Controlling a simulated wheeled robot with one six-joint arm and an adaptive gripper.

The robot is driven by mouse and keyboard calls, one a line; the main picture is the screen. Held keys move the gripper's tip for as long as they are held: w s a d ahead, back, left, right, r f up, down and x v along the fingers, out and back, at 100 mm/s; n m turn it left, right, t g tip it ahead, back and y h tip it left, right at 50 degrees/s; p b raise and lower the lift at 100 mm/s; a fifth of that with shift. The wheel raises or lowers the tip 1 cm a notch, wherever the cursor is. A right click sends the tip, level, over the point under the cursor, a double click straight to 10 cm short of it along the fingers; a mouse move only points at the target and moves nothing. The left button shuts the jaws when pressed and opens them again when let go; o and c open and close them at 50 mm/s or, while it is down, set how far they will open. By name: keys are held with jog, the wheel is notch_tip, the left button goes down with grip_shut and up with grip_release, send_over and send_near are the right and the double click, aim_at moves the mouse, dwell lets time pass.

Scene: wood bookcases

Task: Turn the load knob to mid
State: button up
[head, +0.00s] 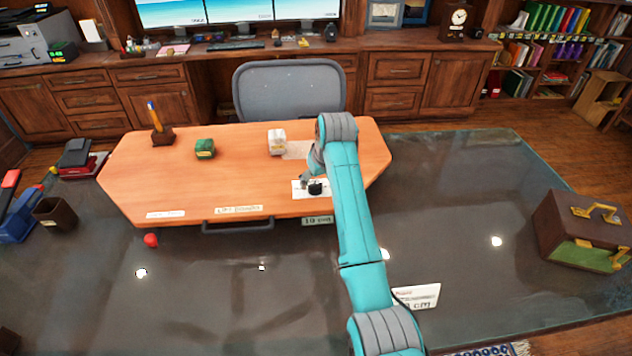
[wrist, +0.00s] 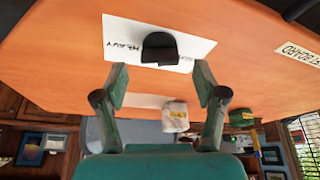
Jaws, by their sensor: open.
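A black knob (head: 315,187) sits on a white card (head: 298,194) near the front right of the orange desk top (head: 230,180). In the wrist view the knob (wrist: 160,46) shows as a dark rounded shape on the card (wrist: 122,36). Lettering that looks like "HEAVY" is beside it, and the knob hides part of the card's print. My gripper is open in the wrist view (wrist: 160,95), its two fingers apart with the knob beyond and between them. They appear clear of the knob. In the head view my arm hides most of the gripper.
A white block (head: 277,142), a green block (head: 205,148) and a pen holder (head: 162,136) stand on the desk top. A dark handle (head: 238,226) runs along its front edge. A grey chair (head: 288,88) is behind. A brown case (head: 585,225) stands at right.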

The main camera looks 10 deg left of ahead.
jog(key=shift+x, duration=1.05)
jog(key=c, duration=1.1)
jog(key=shift+c, duration=0.2)
